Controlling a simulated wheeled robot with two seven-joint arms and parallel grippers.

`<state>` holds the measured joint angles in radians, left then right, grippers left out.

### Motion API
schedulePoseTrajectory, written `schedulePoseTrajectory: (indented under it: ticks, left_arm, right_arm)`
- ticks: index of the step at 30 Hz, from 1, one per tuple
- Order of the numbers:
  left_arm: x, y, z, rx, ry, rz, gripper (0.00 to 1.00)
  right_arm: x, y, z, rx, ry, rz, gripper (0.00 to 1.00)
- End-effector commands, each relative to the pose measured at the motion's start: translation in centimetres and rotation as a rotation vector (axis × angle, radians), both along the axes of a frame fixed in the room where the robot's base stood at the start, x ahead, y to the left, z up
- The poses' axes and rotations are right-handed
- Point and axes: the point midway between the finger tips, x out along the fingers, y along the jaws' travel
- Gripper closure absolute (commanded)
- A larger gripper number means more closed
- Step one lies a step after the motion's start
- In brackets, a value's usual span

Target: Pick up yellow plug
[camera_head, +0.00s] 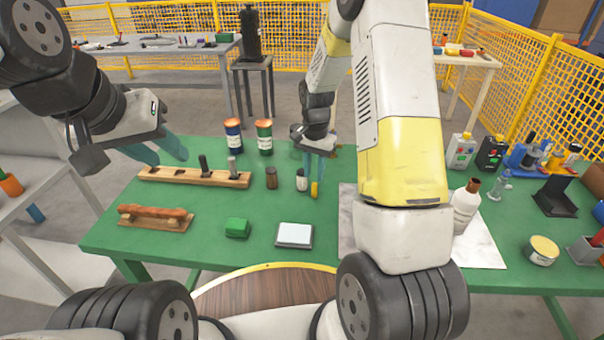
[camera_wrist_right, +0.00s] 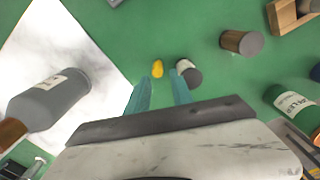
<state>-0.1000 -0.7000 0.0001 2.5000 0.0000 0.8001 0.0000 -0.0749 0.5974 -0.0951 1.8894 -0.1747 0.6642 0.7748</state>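The yellow plug (camera_head: 314,189) stands on the green table in the head view, just below my right gripper (camera_head: 320,165). In the right wrist view the yellow plug (camera_wrist_right: 157,68) lies ahead of the two teal fingertips of my right gripper (camera_wrist_right: 161,83), nearer the left finger. The fingers are spread, with nothing between them. A small white and dark jar (camera_wrist_right: 189,72) is close beside the plug, ahead of the right finger. My left gripper (camera_head: 170,160) is open and empty above the table's left side.
A brown jar (camera_head: 271,178) and a wooden block with holes (camera_head: 195,177) stand left of the plug. A white bottle (camera_head: 465,205) stands right, on a marbled sheet (camera_head: 490,250). Two cans stand behind.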

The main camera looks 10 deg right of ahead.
Motion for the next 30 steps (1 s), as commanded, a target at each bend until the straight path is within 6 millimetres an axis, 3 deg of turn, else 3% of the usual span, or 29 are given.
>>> schedulePoseTrajectory:
  ticks: [12, 22, 26, 30]
  left_arm:
    - [0.0, 0.0, 0.0, 0.000, 0.000, 0.000, 0.64]
    - [0.0, 0.0, 0.0, 0.000, 0.000, 0.000, 0.64]
    - [0.0, 0.0, 0.0, 0.000, 0.000, 0.000, 0.64]
    - [0.0, 0.0, 0.0, 0.000, 0.000, 0.000, 0.64]
  right_arm:
    - [-0.4, -0.2, -5.6, 0.000, 0.002, 0.002, 0.72]
    - [-0.3, -0.2, -6.3, 0.001, -0.002, 0.002, 0.72]
    - [-0.3, -0.2, -6.3, 0.001, -0.002, 0.002, 0.98]
    - [-0.3, -0.2, -6.3, 0.001, -0.002, 0.002, 1.00]
